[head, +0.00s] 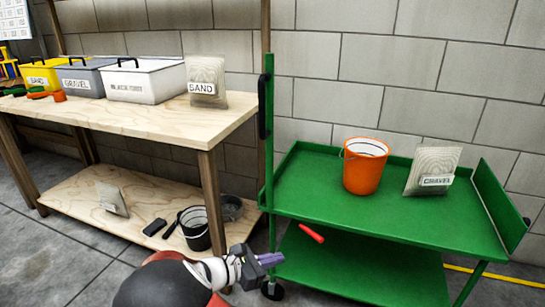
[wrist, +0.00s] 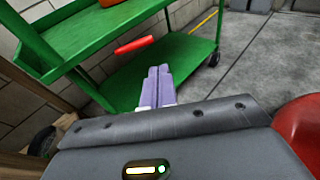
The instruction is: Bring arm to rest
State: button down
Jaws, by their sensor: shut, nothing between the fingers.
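My gripper (head: 270,259) is low in front of the green cart, near its left end. In the wrist view its two purple fingers (wrist: 158,80) lie side by side, shut, with nothing between them. The green cart (head: 400,222) stands at the right of the head view. In the wrist view the cart (wrist: 185,62) is beyond the fingertips. A red handle-like object (head: 312,233) shows at the cart in front of its lower shelf. It also shows in the wrist view (wrist: 134,45), just beyond and left of the fingers, apart from them.
An orange bucket (head: 364,172) and a gravel bag (head: 433,170) stand on the cart's top. The wooden workbench (head: 150,118) at left holds several bins and a sand bag (head: 207,84). A black bucket (head: 194,230) is on its lower shelf. Floor (head: 60,265) is clear front left.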

jog(key=s+d+r+m+g+y, duration=0.65)
jog(key=s+d+m, duration=0.25)
jog(key=d+m, duration=0.25)
jog(key=s+d+r+m+t+y, duration=0.1)
jog(key=s+r+m+t+y, duration=0.1)
jog(key=s+r+m, duration=0.3)
jog(key=s+d+r+m+t+y+p, duration=0.1)
jog(key=s+d+r+m+t+y, duration=0.1)
jog(key=s+r+m+y, duration=0.3)
jog(key=s+m+t, duration=0.1)
jog(key=s, duration=0.2)
jog(key=shift+s+r+m, duration=0.25)
jog(key=shift+s+m, duration=0.1)
